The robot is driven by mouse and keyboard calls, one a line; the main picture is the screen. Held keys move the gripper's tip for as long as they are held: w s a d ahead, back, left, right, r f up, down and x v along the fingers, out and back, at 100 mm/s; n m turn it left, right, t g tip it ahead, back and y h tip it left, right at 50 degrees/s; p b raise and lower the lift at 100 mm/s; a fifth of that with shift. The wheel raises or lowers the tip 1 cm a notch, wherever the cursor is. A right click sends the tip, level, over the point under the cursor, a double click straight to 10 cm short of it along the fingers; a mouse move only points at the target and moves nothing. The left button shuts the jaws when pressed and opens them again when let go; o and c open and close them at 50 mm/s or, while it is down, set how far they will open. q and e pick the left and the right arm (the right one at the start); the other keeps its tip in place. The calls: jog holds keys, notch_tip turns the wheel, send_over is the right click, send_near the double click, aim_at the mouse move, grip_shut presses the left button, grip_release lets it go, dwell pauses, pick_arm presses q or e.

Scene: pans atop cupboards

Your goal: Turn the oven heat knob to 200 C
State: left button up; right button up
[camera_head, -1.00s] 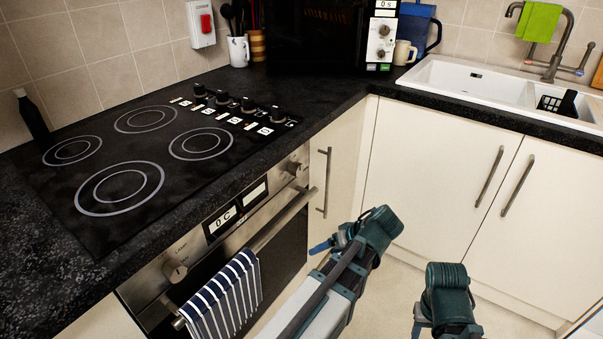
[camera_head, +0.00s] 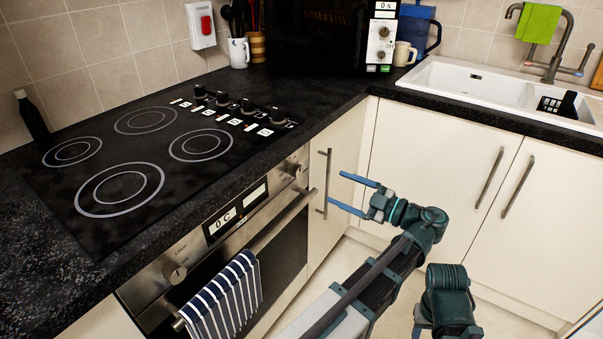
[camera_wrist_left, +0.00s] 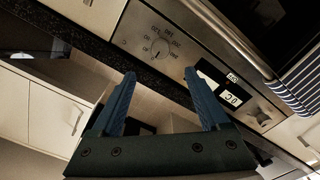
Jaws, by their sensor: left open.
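The steel oven front holds a far knob (camera_head: 293,170) and a near knob (camera_head: 174,272). Between them is a display reading 0 C (camera_head: 222,220). In the left wrist view, the far knob (camera_wrist_left: 160,47) has small printed marks around it, and the near knob (camera_wrist_left: 262,118) lies past the display (camera_wrist_left: 231,99). My left gripper (camera_head: 335,189) is open and empty, right of the oven in front of the cream cupboard. Its blue fingers (camera_wrist_left: 160,73) point toward the far knob and are apart from it. My right arm shows at the bottom right; its gripper is not visible.
The oven handle bar (camera_head: 265,236) juts out below the panel, with a striped towel (camera_head: 222,297) over it. The black counter (camera_head: 340,100) overhangs above. A cupboard handle (camera_head: 325,181) stands close to the left fingertips. The floor between the cupboards is clear.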

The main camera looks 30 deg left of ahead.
aim_at(300, 172)
pick_arm(q)
jog(key=a, duration=0.8)
jog(key=w+a, duration=0.1)
jog(key=a, duration=0.4)
grip_shut()
